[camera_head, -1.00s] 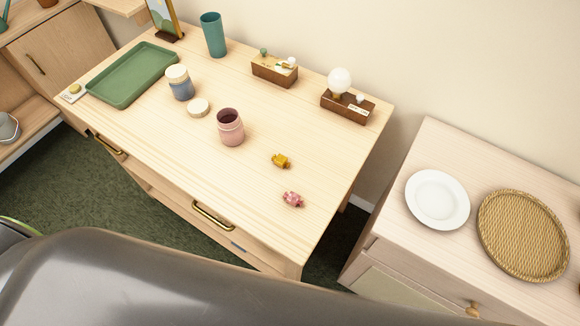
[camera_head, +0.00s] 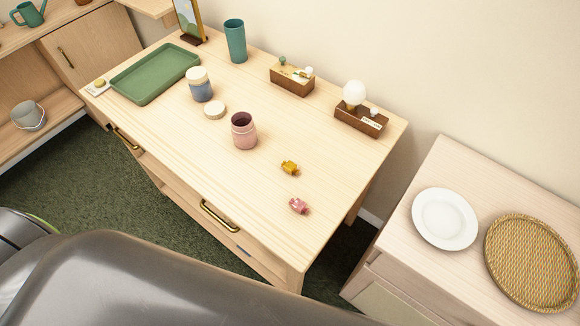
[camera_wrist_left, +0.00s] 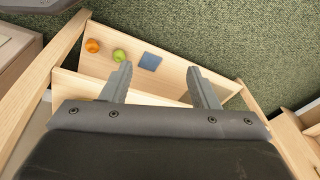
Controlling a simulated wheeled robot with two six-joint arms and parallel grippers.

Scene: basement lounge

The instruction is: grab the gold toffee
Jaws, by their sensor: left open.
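The gold toffee (camera_head: 290,168) is a small wrapped sweet on the light wooden table (camera_head: 180,140), right of the pink jar (camera_head: 244,131). A pink toffee (camera_head: 299,206) lies nearer the table's front right corner. My left gripper (camera_wrist_left: 158,88) shows in the left wrist view with its two fingers apart and nothing between them. It is above an open wooden drawer or shelf (camera_wrist_left: 175,68) and the green carpet, away from the toffee. The left fingers are not visible in the head view, where a large grey part of mine fills the bottom.
A green tray (camera_head: 155,74), blue jar (camera_head: 200,84), round lid (camera_head: 215,110) and teal cup (camera_head: 235,41) stand on the table. Two wooden boxes (camera_head: 292,79) (camera_head: 361,119) line its back edge. A cabinet at right bears a white plate (camera_head: 444,218) and woven tray (camera_head: 532,262).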

